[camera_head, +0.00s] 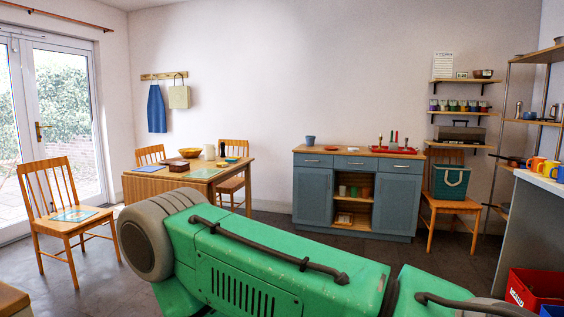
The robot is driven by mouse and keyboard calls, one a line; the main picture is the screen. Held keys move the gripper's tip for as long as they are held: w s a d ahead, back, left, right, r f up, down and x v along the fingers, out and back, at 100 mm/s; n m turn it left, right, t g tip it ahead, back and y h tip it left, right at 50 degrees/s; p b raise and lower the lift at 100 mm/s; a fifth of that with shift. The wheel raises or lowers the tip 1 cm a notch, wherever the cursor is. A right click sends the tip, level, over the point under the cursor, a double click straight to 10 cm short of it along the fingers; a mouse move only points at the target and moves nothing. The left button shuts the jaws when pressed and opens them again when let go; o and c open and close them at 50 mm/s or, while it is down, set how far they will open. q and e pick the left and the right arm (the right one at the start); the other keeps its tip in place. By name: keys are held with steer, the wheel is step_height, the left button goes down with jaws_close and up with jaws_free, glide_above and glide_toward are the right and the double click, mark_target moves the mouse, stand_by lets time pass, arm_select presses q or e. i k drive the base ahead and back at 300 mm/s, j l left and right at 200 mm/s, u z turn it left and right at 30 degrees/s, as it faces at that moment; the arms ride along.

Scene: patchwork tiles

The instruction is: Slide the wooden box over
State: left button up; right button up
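I see no clear wooden box in the head view. A tan, wood-coloured corner of something (12,300) shows at the bottom left edge. It is cut off by the frame, and I cannot tell whether it is a box. Neither of my grippers is in view. A large green part of my own body fills the lower middle and hides the floor behind it.
A wooden chair (62,188) stands at left, near a dining table (150,184). A blue cabinet (312,190) stands against the back wall. Another chair (452,204) holds a green bin (450,190). A red crate (535,290) is at the lower right.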

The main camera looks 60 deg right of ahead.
mark_target(185, 168)
steer(key=z, duration=1.6)
